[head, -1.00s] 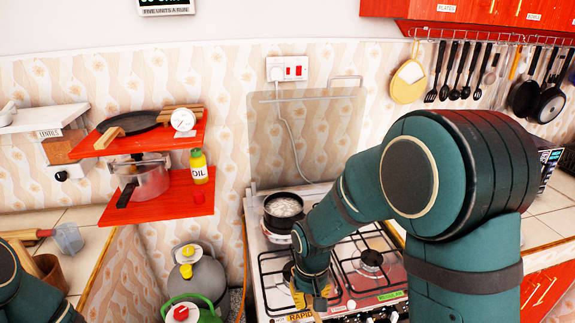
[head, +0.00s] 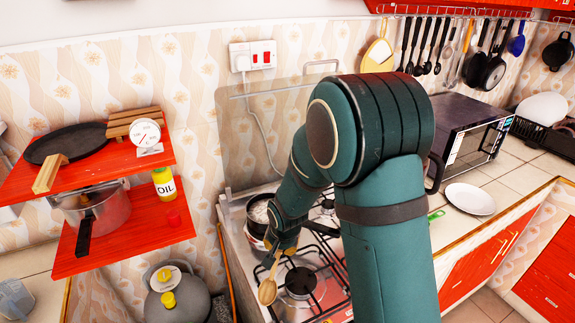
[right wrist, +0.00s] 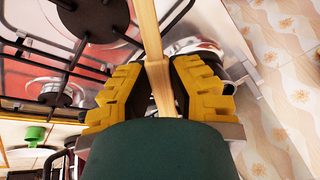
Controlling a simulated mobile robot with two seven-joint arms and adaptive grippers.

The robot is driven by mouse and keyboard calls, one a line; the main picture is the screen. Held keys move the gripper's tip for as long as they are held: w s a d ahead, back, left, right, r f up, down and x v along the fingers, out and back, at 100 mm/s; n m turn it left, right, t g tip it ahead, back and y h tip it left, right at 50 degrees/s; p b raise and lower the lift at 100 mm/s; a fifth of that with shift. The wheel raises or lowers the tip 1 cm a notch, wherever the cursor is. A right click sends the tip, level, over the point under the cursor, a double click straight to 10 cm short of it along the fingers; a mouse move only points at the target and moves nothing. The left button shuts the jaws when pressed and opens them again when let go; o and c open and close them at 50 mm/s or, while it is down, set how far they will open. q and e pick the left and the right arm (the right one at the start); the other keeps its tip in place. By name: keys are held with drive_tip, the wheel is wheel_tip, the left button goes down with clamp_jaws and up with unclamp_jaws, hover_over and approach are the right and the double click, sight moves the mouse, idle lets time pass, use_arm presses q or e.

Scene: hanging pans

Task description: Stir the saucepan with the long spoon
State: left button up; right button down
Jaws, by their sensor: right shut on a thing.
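The dark saucepan (head: 257,222) stands at the back left of the hob, with pale contents showing inside. My right gripper (head: 288,243) is just right of and in front of the saucepan, and its arm hides part of the pan. It is shut on the long wooden spoon (head: 267,290), whose bowl hangs down over the front left of the hob, outside the pan. In the right wrist view the spoon's handle (right wrist: 147,28) runs between the yellow fingers (right wrist: 158,80). My left gripper is not in view.
A red shelf (head: 150,240) with a steel pot (head: 97,213) and oil bottle (head: 164,184) is left of the hob. A microwave (head: 465,130) and white plate (head: 470,199) are on the right counter.

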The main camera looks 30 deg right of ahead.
drive_tip(key=w+d+r+m+g+h+p, duration=0.35)
drive_tip(key=w+d+r+m+h, duration=0.65)
drive_tip(key=w+r+m+h, duration=0.4)
drive_tip(key=shift+m+y, duration=0.5)
drive_tip(key=shift+y, duration=0.4)
drive_tip(key=f+b, duration=0.1)
drive_tip(key=f, duration=0.2)
drive_tip(key=f+b, duration=0.2)
drive_tip(key=f, duration=0.1)
drive_tip(key=s+f+b, duration=0.1)
drive_tip(key=f, duration=0.2)
drive_tip(key=shift+d+f+b, duration=0.15)
drive_tip(key=shift+f+b, duration=0.05)
drive_tip(key=shift+b, duration=0.2)
drive_tip(key=shift+f+b, duration=0.9)
drive_tip(key=shift+b, duration=0.2)
